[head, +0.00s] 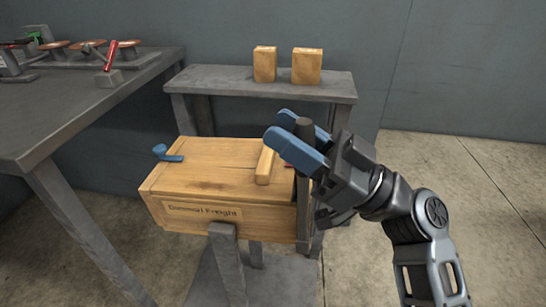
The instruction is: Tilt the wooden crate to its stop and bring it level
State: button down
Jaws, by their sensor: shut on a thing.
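The wooden crate (212,184) has a closed plank lid, a light wooden bar (265,166) on top and a lettered label (203,210) on its front. It rests on a grey stand (228,262). Its front edges run slightly down to the right; I cannot tell whether this is tilt or the viewing angle. My gripper hides much of that end, so how the bar joins the crate is unclear.
A blue hook-shaped piece (167,153) is at the crate's left end. A grey bench (260,91) behind carries two small wooden blocks (265,64) (307,66). A grey table (60,112) with several parts stands at the left. The floor at the right is clear.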

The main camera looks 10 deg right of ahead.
jog(key=shift+s+d+f+y+b, duration=0.2)
jog(key=shift+d+f+b, duration=0.15)
jog(key=shift+b, duration=0.5)
jog(key=shift+s+d+f+y+b, duration=0.1)
jog(key=shift+d+f+y+b, duration=0.15)
jog(key=shift+d+b, duration=0.4)
jog(key=shift+f+b, duration=0.1)
jog(key=shift+b, duration=0.2)
jog(key=c, duration=0.8)
grip_release()
jog(key=shift+c, duration=0.2)
jog(key=v, duration=0.7)
jog(key=shift+s+d+f+b, duration=0.2)
jog(key=shift+s+d+b, duration=0.05)
jog(key=shift+b, duration=0.1)
